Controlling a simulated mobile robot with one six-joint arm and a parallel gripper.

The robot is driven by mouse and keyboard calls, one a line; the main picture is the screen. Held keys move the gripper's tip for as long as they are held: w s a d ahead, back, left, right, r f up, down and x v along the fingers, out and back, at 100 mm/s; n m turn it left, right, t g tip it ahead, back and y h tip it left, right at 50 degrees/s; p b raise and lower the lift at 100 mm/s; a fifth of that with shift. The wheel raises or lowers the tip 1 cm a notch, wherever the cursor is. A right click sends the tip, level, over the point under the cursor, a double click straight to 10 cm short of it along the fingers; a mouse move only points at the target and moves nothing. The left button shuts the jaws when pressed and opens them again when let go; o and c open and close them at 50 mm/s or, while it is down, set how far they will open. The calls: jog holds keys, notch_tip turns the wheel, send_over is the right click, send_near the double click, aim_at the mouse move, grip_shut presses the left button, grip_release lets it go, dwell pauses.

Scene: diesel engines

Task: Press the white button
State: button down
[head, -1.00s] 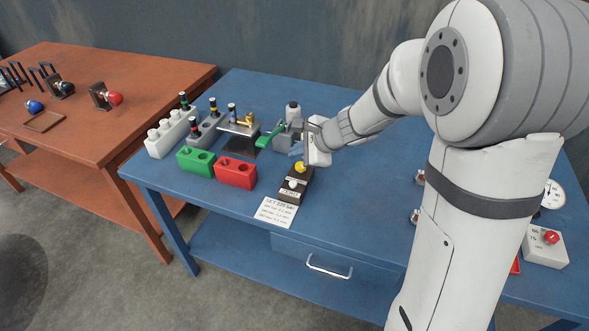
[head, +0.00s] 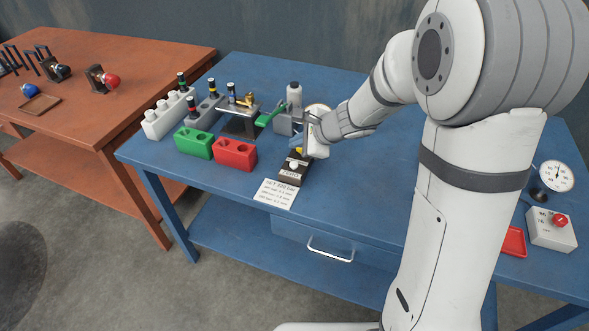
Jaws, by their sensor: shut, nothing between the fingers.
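The white button (head: 293,166) sits on a small dark box (head: 291,179) on the blue table, at the box's front half. A yellow button (head: 300,151) shows behind it, partly covered by my gripper. My gripper (head: 297,146) is shut and empty. In this view its fingers point left and lie over the rear part of the dark box, behind the white button. I cannot tell the exact height of the fingertips above the box.
A green block (head: 194,143) and a red block (head: 235,154) stand left of the box. A green-handled valve device (head: 283,121) stands behind it. A paper note (head: 276,194) lies in front. A gauge (head: 555,176) and a red-button box (head: 551,230) stand at right.

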aim_at(294, 165)
notch_tip(294, 165, down, 5)
jog(key=b, duration=0.3)
jog(key=shift+r, duration=0.2)
dwell(1.7)
jog(key=shift+f+b, duration=0.4)
jog(key=shift+b, duration=0.35)
jog(key=shift+f+b, duration=0.45)
jog(key=shift+b, duration=0.1)
dwell(0.3)
dwell(0.4)
jog(key=shift+r+p, duration=0.7)
jog(key=shift+r, duration=0.25)
